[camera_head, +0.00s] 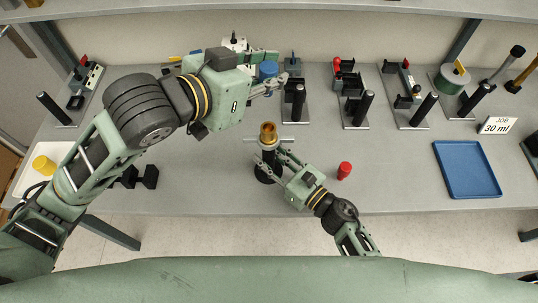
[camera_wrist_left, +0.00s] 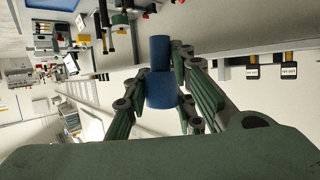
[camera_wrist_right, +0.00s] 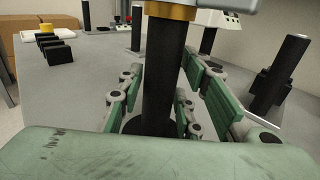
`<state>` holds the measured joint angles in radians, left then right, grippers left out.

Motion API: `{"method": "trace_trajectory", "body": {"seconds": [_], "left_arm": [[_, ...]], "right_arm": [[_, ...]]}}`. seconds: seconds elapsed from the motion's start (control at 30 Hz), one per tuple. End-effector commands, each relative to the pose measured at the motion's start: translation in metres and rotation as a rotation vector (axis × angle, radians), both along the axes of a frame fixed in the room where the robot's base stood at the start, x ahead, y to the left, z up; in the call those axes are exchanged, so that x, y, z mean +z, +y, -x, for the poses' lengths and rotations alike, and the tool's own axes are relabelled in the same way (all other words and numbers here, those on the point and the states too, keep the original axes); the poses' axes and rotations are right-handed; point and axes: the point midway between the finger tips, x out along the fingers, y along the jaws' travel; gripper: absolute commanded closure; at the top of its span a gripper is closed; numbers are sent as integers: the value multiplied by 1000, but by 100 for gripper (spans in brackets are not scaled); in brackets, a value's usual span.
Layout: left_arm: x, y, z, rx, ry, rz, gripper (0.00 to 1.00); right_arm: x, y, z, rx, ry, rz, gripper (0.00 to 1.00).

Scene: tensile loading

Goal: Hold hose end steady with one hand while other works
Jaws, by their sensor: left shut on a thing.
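A black upright hose end (camera_head: 268,155) with a brass-coloured collar (camera_head: 268,132) on top stands on a round base near the table's front middle. My right gripper (camera_head: 269,161) has its fingers on either side of the black shaft (camera_wrist_right: 163,75). I cannot tell whether both fingers touch it. My left gripper (camera_head: 274,75) is shut on a blue stepped cylinder (camera_head: 268,70), behind and above the hose end. The blue cylinder also shows between the fingers in the left wrist view (camera_wrist_left: 161,88). It is apart from the brass collar.
Several stands with black posts (camera_head: 364,105) line the back of the table. A red cylinder (camera_head: 344,170) stands right of my right gripper. A blue tray (camera_head: 467,169) and a sign (camera_head: 496,125) reading "JOB 30 ml" are at the right. A yellow cylinder (camera_head: 43,165) sits on a white tray at the left.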

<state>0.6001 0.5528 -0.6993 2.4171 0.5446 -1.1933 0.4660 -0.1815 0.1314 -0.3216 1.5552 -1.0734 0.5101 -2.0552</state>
Motion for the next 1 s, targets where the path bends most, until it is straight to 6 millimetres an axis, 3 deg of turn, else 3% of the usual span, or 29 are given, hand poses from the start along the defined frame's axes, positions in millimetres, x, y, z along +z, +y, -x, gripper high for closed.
{"method": "trace_trajectory", "body": {"seconds": [0.33,0.8,0.9,1.0], "left_arm": [[0,0,0,0,-1,1,100],[-2,1,-1,1,2,1,100],[-14,6,-6,9,11,4,100],[-42,19,-14,21,25,13,100]], "right_arm": [[0,0,0,0,0,0,100],[0,0,0,0,0,0,100],[0,0,0,0,0,0,100],[0,0,0,0,1,1,100]]}}
